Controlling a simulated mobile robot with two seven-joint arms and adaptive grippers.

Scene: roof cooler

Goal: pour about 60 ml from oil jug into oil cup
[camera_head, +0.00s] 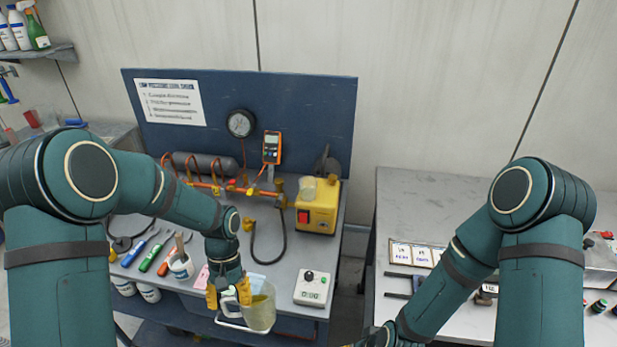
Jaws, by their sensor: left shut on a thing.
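My left gripper (230,293), with yellow fingers, is shut on the oil jug near its handle side. The oil jug (261,313) is clear with a pale handle and some yellowish oil inside. It hangs at the front edge of the bench and looks close to upright. A small clear cup (307,190) stands on top of the yellow pump (318,212), behind and to the right of the jug; it may be the oil cup. The jug is apart from it. My right gripper is mostly cut off at the bottom edge, and its fingers are hidden.
A white timer box (310,288) sits just right of the jug. Hand tools (150,258) and a white pot (181,266) lie to the left. A black hose (268,250) curls behind. A gap separates the bench from the right table (430,195).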

